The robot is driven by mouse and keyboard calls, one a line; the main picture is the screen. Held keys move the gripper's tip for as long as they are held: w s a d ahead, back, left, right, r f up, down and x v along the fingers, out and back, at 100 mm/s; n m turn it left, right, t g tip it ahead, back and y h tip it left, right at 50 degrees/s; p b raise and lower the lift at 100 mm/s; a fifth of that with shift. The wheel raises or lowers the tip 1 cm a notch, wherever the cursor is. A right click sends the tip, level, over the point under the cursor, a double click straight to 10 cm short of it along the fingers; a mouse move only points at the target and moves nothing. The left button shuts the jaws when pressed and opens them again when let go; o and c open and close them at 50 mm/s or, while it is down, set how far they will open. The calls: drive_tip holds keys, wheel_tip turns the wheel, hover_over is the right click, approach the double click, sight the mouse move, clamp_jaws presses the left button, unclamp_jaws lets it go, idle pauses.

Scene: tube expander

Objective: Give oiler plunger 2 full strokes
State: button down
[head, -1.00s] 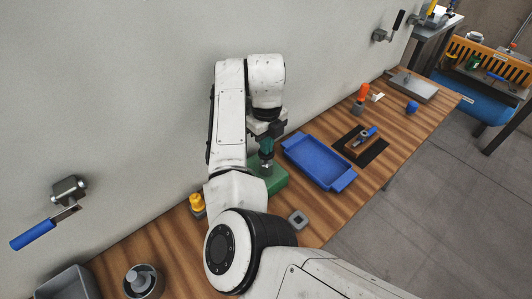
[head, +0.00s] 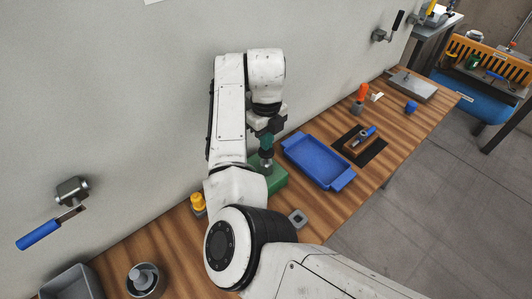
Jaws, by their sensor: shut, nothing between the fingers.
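A green block-shaped body (head: 277,181), which looks like the oiler, stands on the wooden bench close to the wall, partly hidden behind my arm. My gripper (head: 267,164) points down above it, below a teal section, with its dark tips shut and nothing visible between them. The tips are at or just over the block's top. I cannot make out the plunger separately, nor tell whether the tips touch it.
A blue tray (head: 318,164) lies right of the green block. A small grey square piece (head: 298,218) sits in front and a yellow-topped item (head: 198,203) at left. A blue-handled wall lever (head: 45,232), grey bin (head: 68,284) and round pot (head: 145,282) are farther left.

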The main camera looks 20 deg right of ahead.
drive_tip(key=shift+r, duration=0.1)
idle(0.3)
wheel_tip(320, 180, up, 3)
drive_tip(key=shift+f+p, duration=0.1)
drive_tip(key=shift+p, duration=1)
drive_tip(key=shift+r, duration=1)
drive_tip(key=s+d+f+n+t+h+b, duration=0.1)
drive_tip(key=s+d+f+n+h+b, duration=0.2)
drive_tip(key=s+d+f+n, duration=1.4)
drive_tip(key=s+a+f+n+y, duration=0.1)
drive_tip(key=s+a+f+n, duration=0.1)
drive_tip(key=s+n, duration=0.3)
drive_tip(key=s+a+f+n+y+b, duration=0.1)
drive_tip(key=s+a+n, duration=0.3)
drive_tip(key=s, duration=0.5)
drive_tip(key=s+a+f+n+b, duration=0.1)
drive_tip(key=s+a+f+n, duration=0.2)
drive_tip(key=s+n, duration=0.2)
drive_tip(key=shift+s+n+y, duration=0.4)
drive_tip(key=shift+s, duration=0.8)
